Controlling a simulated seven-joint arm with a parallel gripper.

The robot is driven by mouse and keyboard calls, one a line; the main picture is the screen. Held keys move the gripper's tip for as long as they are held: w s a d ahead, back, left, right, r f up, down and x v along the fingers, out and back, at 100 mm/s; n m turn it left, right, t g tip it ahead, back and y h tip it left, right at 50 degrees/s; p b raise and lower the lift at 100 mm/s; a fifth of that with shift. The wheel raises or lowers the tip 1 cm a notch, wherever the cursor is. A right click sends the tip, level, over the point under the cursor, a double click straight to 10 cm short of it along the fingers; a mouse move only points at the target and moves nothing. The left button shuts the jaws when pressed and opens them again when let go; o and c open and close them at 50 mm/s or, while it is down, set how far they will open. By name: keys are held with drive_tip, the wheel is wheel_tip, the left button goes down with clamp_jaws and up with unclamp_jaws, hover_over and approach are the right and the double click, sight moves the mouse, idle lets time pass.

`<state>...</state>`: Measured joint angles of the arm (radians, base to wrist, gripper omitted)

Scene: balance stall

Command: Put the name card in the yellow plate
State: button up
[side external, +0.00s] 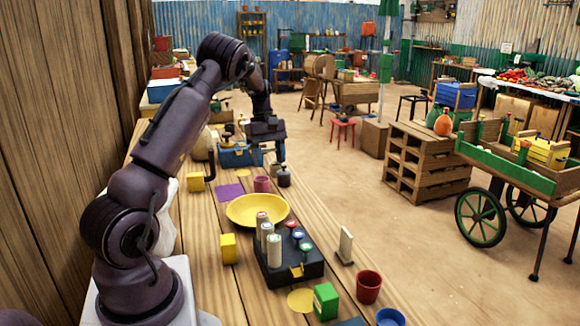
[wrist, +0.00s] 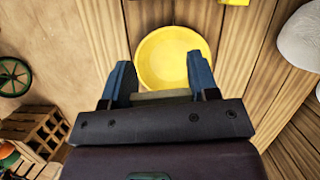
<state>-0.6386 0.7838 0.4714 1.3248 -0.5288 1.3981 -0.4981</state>
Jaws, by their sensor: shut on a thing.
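My gripper (side external: 267,150) hangs above the far part of the table, behind the yellow plate in the side view. In the wrist view my gripper (wrist: 160,82) has its blue fingers on either side of a pale, flat-edged thing (wrist: 160,95). It is shut on this thing, which the gripper body mostly hides; I cannot tell if it is a name card. The yellow plate (side external: 238,210) lies on the table, and shows beyond the fingers in the wrist view (wrist: 158,58). A cream upright card (side external: 346,244) stands at the table's right side, apart from the gripper.
A black block (side external: 290,273) with several cylinders stands just in front of the plate. A yellow block (side external: 228,248), pink cup (side external: 262,184), dark knobbed weight (side external: 284,177), green block (side external: 326,301) and red cup (side external: 368,287) stand around. A purple square (side external: 230,193) lies behind the plate.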

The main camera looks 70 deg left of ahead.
drive_tip(key=shift+m+y, duration=0.7)
drive_tip(key=shift+y, duration=0.2)
drive_tip(key=a+r, duration=0.1)
drive_tip(key=s+a+r, duration=0.1)
drive_tip(key=a, duration=0.2)
drive_tip(key=shift+s+a+r, duration=0.15)
drive_tip(key=shift+s+r, duration=0.2)
drive_tip(key=shift+r, duration=0.05)
drive_tip(key=shift+y, duration=0.9)
drive_tip(key=shift+f, duration=11.35)
drive_tip(key=o, duration=1.2)
